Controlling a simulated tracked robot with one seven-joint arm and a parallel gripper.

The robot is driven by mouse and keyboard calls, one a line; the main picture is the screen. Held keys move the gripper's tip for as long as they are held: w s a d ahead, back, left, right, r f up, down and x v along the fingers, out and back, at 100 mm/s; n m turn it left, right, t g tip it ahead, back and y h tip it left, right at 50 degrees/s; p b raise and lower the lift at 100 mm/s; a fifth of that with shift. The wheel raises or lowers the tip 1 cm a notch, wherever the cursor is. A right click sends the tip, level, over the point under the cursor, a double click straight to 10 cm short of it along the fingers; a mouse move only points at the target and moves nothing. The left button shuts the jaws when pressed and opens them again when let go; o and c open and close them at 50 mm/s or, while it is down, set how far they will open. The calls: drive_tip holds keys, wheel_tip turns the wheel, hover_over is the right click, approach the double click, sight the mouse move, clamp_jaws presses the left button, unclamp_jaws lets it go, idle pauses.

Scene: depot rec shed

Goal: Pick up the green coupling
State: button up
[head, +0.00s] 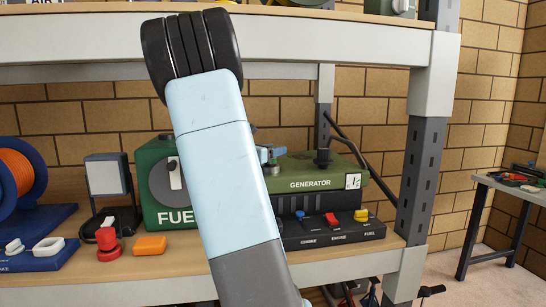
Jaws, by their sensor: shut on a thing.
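My own arm covers the middle of the head view, and my gripper's fingers do not show. A small light-blue piece (265,154) sticks out at the arm's right edge, in front of the generator's left end. I cannot tell whether it is part of my wrist. I do not make out any green coupling; it may be hidden behind the arm. The green generator (310,172) and the dark green FUEL box (152,205) are on the shelf on either side of the arm.
The shelf board (130,282) also holds a blue reel with orange hose (18,172), a red button (107,245), an orange block (150,245) and a dark switch panel (330,232). An upper shelf (330,37) and grey post (422,165) bound the space. A side table (510,188) stands right.

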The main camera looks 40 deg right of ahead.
drive_tip(key=shift+r, duration=0.4)
wheel_tip(320, 180, up, 3)
drive_tip(key=shift+s+f, duration=0.1)
drive_tip(key=shift+f, duration=0.1)
drive_tip(key=s+a+r, duration=0.8)
drive_tip(key=s+r, duration=0.1)
drive_tip(key=s, duration=0.2)
drive_tip(key=shift+a+r, duration=0.15)
drive_tip(key=shift+r, duration=0.1)
